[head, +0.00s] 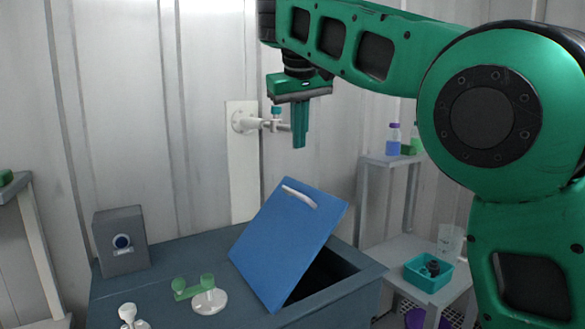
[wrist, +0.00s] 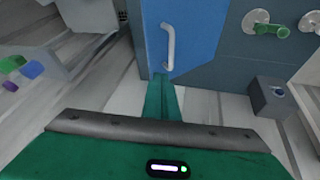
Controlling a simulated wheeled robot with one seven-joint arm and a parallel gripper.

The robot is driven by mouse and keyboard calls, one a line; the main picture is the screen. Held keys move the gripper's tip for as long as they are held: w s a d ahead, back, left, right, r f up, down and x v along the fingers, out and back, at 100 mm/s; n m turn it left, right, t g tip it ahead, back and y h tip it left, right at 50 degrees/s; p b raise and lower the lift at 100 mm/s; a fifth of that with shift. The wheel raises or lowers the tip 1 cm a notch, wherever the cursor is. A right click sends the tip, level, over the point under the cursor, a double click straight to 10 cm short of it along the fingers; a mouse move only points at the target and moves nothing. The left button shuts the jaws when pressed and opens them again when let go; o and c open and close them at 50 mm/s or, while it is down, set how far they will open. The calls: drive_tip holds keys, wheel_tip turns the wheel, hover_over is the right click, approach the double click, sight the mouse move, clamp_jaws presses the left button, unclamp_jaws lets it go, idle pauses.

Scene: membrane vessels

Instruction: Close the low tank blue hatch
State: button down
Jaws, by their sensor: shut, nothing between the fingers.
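The blue hatch (head: 287,240) is a flat lid with a white bar handle (head: 299,196) near its upper edge. It stands tilted open over the dark opening of the low grey-blue tank (head: 345,295). My gripper (head: 299,145) hangs above the hatch, pointing down, with its fingers together and empty. It is apart from the hatch in the head view. In the wrist view the hatch (wrist: 195,40) and its handle (wrist: 168,47) lie just beyond my fingertips (wrist: 160,80). The hatch's underside is hidden.
On the tank top are a grey box with a round dial (head: 122,241), a green-handled valve (head: 200,292) and a white fitting (head: 130,315). A wall pipe with a tap (head: 262,123) is behind my gripper. Shelves with a teal bin (head: 428,273) stand at right.

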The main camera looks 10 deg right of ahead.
drive_tip(key=s+a+f+t+h, duration=0.1)
drive_tip(key=s+a+f+h, duration=0.15)
drive_tip(key=s+a, duration=0.45)
drive_tip(key=w+r+x, duration=0.1)
drive_tip(key=w+x, duration=0.1)
drive_tip(key=x, duration=1.1)
drive_tip(key=shift+d+r, duration=0.15)
drive_tip(key=shift+d, duration=0.15)
drive_tip(key=shift+w, duration=0.1)
